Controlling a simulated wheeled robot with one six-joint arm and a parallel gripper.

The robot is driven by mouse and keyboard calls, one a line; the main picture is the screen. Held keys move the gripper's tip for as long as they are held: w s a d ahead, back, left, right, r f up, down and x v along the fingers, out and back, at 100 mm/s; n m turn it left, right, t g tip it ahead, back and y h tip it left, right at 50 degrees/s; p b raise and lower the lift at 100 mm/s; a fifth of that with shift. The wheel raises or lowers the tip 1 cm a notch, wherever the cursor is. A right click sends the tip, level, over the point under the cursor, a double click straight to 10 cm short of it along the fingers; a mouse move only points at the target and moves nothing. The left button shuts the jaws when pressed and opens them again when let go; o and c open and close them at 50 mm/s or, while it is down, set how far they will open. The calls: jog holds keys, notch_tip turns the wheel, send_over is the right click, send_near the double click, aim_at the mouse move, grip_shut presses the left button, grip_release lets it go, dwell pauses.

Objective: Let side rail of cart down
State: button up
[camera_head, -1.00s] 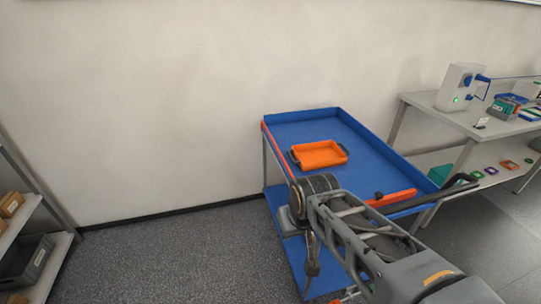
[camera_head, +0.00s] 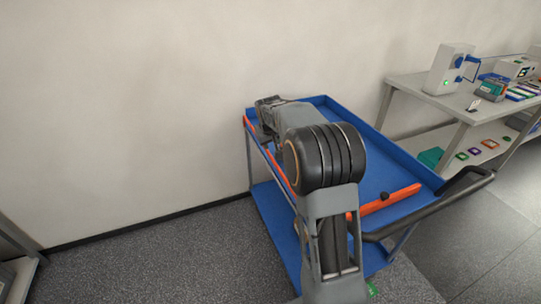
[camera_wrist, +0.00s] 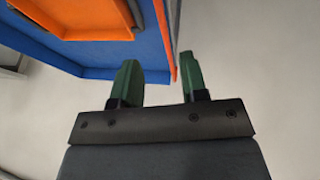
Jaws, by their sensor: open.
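The blue cart (camera_head: 404,161) stands in front of the wall, with an orange side rail (camera_head: 272,163) along its left edge. My arm crosses over the cart and hides part of this rail. In the wrist view my open gripper (camera_wrist: 158,82) has its two green fingers apart. The orange rail (camera_wrist: 164,38) runs down toward the gap between them, beside the blue cart rim. I cannot tell whether the fingers touch it. In the head view the fingertips are not clear.
An orange tray (camera_wrist: 80,18) with dark handles lies on the cart top, left of the fingers. A second orange strip (camera_head: 400,194) with a black knob and the cart's black handle (camera_head: 430,207) are at the near end. A bench (camera_head: 440,98) stands right.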

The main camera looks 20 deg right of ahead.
aim_at(272, 158)
jog(key=x, duration=1.2)
jog(key=shift+f, duration=0.15)
grip_shut()
